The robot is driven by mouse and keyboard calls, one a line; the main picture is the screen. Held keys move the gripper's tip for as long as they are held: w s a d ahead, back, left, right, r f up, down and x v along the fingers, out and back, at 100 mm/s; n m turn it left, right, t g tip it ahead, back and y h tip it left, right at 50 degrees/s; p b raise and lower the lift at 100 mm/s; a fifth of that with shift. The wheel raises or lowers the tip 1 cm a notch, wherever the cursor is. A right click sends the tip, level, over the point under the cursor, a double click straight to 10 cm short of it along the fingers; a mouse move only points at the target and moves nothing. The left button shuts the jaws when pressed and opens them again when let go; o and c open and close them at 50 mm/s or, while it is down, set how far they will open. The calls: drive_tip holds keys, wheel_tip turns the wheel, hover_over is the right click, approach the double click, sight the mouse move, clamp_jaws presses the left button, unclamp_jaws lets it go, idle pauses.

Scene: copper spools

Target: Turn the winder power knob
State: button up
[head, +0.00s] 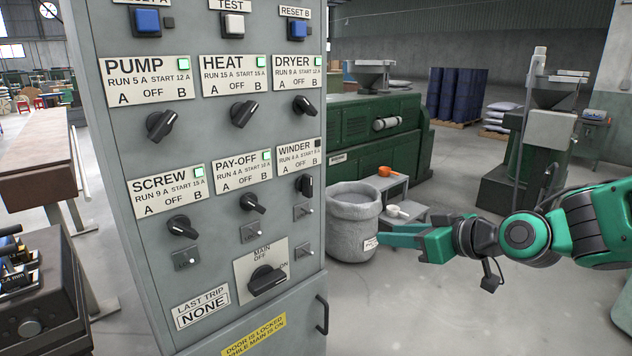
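The winder knob (304,185) is a small black knob on the right edge of the grey control cabinet (222,130), under a white label (297,157) reading WINDER with A, OFF and B. It looks roughly upright, toward OFF, but the steep angle makes this hard to tell. The winder lamp (318,145) is dark. My gripper (385,236), teal at its tip, is to the right of and below the knob in the picture, apart from the cabinet. It holds nothing that I can see, and its finger gap is not clear.
The pump (160,124), heat (243,113), dryer (305,105), screw (181,226) and pay-off (253,203) knobs are close by, with lit green lamps. The main switch (267,281) is below. A grey sack-like bin (352,220) stands behind my gripper. Open floor lies at right.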

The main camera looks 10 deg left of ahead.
sight(312, 178)
drive_tip(key=w+a+r+n+t+y, duration=0.1)
drive_tip(key=a+r+t+y, duration=0.1)
drive_tip(key=a+r+y, duration=0.55)
drive_tip(key=w+a, duration=0.2)
drive_tip(key=a, duration=0.1)
drive_tip(key=w+a+h, duration=0.1)
drive_tip(key=w+a, duration=0.1)
drive_tip(key=a, duration=0.2)
drive_tip(key=w+a+h, duration=0.1)
drive_tip(key=w+a, duration=0.2)
drive_tip(key=a, duration=0.1)
drive_tip(key=shift+a+r+h, duration=0.2)
drive_tip(key=shift+r+h, duration=0.05)
drive_tip(key=shift+r, duration=0.05)
clamp_jaws()
